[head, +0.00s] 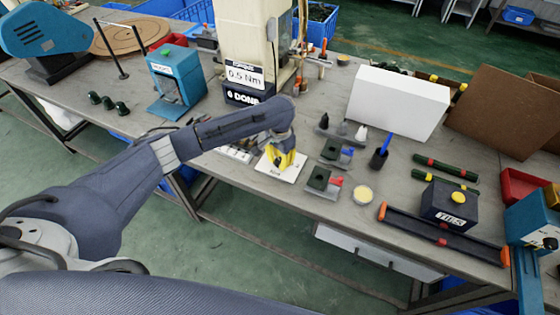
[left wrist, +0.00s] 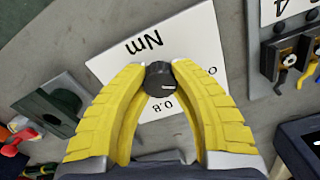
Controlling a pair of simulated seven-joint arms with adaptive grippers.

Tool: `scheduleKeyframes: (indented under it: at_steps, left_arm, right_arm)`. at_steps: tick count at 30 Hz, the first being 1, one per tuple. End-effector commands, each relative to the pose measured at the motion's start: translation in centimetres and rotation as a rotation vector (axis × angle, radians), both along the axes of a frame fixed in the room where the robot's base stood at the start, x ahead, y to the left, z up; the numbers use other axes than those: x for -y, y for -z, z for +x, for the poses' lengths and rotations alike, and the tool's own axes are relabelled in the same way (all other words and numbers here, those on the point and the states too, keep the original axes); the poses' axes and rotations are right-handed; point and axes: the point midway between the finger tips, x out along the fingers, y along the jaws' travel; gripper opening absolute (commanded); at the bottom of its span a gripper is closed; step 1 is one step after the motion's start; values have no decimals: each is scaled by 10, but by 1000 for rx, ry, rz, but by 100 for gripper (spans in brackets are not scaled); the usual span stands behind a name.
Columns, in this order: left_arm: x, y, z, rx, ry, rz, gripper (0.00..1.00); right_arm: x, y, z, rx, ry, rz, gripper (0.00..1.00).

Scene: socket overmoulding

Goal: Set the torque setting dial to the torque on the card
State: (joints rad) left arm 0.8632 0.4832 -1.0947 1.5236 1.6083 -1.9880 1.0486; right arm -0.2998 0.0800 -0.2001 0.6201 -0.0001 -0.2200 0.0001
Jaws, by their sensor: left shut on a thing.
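The card (head: 244,76) on the cream machine column reads 0.5 Nm. The torque dial is a black knob (left wrist: 165,78) with a short white mark, on a white plate (left wrist: 108,66) printed Nm and 0.8; other figures are partly covered. The plate also lies on the bench in the head view (head: 291,174), where the knob is hidden by my gripper. My left gripper (head: 283,164) points down over the plate. Its yellow fingers (left wrist: 161,76) are shut on the knob, one on each side. Which figure the mark points at cannot be told. My right gripper is not in view.
Small clamp fixtures (head: 322,181) stand just right of the plate. A blue press (head: 174,80) and a large white box (head: 398,102) stand farther back.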

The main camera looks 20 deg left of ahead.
Motion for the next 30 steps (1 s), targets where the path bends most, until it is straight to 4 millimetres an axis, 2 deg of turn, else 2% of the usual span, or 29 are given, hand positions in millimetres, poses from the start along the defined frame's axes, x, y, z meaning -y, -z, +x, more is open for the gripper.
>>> scheduleKeyframes:
  at_steps: [18, 30]
  left_arm:
    - [1, -2, 2, 5, 485, 1, 0]
    - [1, -2, 1, 5, 636, -2, 0]
  right_arm:
    - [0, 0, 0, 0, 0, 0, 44]
    - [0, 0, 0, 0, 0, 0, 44]
